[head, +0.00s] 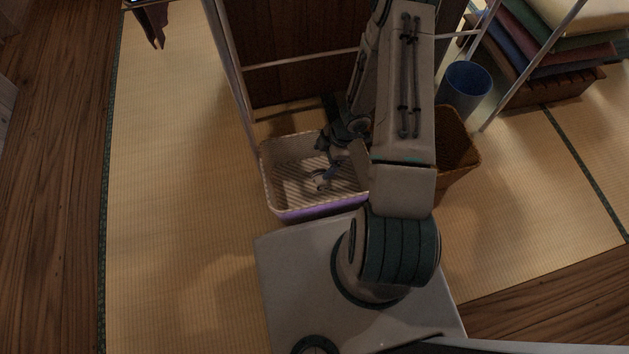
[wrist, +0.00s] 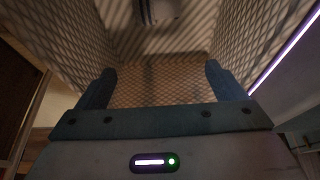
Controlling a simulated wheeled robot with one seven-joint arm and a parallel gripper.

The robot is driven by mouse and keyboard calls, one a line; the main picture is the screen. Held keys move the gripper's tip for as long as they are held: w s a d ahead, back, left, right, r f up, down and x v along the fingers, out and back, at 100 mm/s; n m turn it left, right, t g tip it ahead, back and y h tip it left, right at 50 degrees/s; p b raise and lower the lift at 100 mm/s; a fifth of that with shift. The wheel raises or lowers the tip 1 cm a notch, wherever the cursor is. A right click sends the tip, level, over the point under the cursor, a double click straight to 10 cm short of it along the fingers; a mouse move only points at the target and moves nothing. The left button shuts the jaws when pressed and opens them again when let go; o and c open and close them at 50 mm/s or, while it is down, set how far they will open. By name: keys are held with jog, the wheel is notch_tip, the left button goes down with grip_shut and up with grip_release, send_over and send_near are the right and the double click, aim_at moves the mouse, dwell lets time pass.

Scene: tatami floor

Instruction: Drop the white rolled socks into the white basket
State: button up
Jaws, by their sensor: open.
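The white basket (head: 280,165) stands on the tatami in the head view, with a pale inside and a purple lower outside. Its patterned walls also fill much of the wrist view (wrist: 255,45). In the head view my gripper (head: 328,173) is small and shadowed over the basket's middle, and the whitish bundle is hard to make out there.
A brown wicker basket (head: 456,150) stands right of the white one, partly behind my arm. A blue bin (head: 467,82) and stacked folded cloths (head: 560,45) are at the back right. Metal rack poles (head: 232,75) rise behind the basket. Tatami at left is clear.

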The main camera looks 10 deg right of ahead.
jog(key=p+v, duration=0.6)
jog(key=v, duration=0.7)
jog(key=shift+p, duration=0.3)
